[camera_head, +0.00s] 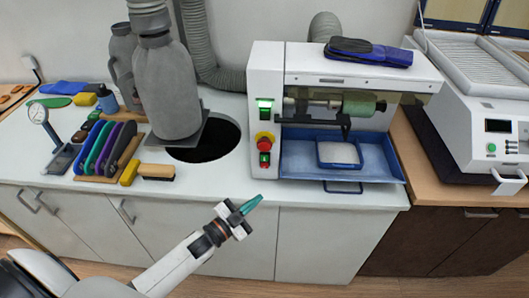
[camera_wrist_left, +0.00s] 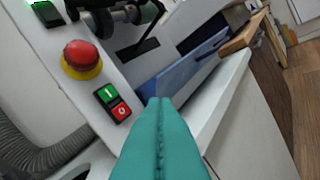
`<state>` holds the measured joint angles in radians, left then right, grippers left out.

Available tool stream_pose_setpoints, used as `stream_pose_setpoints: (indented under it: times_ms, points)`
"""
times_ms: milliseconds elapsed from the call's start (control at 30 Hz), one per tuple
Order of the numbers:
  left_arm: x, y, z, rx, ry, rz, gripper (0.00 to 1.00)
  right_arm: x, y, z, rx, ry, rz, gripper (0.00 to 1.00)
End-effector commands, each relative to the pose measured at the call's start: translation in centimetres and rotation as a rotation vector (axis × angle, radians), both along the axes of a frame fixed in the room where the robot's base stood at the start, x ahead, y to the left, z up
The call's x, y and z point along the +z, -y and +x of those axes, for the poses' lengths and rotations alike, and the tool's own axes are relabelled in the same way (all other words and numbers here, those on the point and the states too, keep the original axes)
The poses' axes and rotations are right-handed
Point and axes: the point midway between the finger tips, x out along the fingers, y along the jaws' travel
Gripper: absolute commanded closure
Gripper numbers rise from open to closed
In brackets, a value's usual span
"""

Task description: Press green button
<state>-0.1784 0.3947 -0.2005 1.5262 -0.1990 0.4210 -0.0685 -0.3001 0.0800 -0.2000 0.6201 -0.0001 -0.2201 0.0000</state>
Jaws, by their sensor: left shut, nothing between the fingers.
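The grinding machine (camera_head: 260,75) stands on the white counter with a control panel on its left front. In the left wrist view, a small green button (camera_wrist_left: 105,94) marked with a line sits directly above a red button (camera_wrist_left: 121,111). A red mushroom knob (camera_wrist_left: 81,56) on a yellow base is above them on the same panel. My left gripper (camera_head: 250,204) is below and in front of the panel, near the counter's front edge. Its teal fingers (camera_wrist_left: 160,105) are closed, empty and apart from the buttons. My right gripper is not in view.
A blue tray (camera_head: 300,165) juts out right of the panel. A grey vessel (camera_head: 167,90) stands by a round black hole left of the machine. Brushes and colored insoles lie farther left. Another machine (camera_head: 470,125) with its own green button stands at right.

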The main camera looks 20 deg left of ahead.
Motion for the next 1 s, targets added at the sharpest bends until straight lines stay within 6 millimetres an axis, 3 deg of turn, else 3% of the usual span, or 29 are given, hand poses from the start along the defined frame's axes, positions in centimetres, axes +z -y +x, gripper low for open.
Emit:
stream_pose_setpoints:
  times_ms: [33,100,233,667,1000]
  points:
    - [1.7,0.2,0.1,-0.014,0.029,0.003,1.00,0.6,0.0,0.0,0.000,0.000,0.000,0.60]
    - [2.9,0.5,0.2,-0.029,0.057,0.007,1.00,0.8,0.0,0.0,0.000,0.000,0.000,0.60]
    - [4.1,0.8,0.2,-0.043,0.085,0.009,1.00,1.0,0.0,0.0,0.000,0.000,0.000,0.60]
    - [4.1,0.7,0.4,-0.044,0.089,0.009,1.00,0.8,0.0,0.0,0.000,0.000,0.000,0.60]
    - [3.9,-0.6,4.1,-0.044,0.091,0.010,1.00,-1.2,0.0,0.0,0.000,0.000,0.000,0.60]
